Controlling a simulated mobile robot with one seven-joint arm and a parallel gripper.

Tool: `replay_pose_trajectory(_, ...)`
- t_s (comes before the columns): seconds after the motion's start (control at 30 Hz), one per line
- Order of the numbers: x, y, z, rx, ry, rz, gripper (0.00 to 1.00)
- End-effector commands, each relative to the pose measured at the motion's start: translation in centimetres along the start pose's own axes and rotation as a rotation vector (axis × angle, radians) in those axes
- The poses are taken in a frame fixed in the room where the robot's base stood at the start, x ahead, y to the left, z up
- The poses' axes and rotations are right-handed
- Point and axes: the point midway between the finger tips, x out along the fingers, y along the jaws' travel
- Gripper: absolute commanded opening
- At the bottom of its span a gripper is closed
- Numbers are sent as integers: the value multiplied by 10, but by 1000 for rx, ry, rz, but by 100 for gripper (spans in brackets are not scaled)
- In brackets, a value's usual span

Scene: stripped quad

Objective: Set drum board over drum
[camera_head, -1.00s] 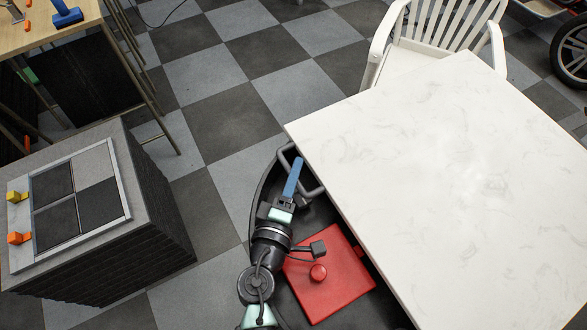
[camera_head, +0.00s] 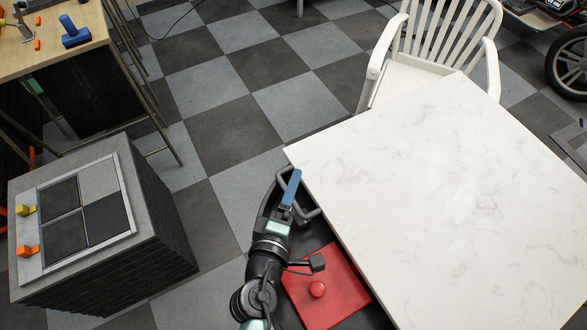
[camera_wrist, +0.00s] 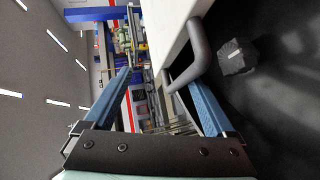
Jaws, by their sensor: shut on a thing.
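A large white marbled board (camera_head: 440,190) fills the right side of the head view; its identity as the drum board is my best reading. A dark grey bar handle (camera_head: 312,213) stands at its left edge and also shows in the wrist view (camera_wrist: 201,50). My gripper (camera_head: 291,187) is at this handle, its blue fingers to either side in the wrist view, and is shut on it. No drum can be clearly made out; what is beneath the board is hidden.
A white slatted chair (camera_head: 435,50) stands close behind the board. A grey block with a four-square panel (camera_head: 150,225) is at left, below a wooden workbench (camera_head: 60,45). Checkered floor between them is clear. A wheel (camera_head: 570,60) is at far right.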

Motion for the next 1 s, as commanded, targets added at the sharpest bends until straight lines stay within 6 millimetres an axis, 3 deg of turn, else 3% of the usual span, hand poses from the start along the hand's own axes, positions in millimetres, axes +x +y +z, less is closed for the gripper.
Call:
replay_pose_trajectory(0.03, 1, 14, 2, -2, -6, 26, 47)
replay_pose_trajectory(1.0, -66, -3, 1, 1, -3, 12, 47)
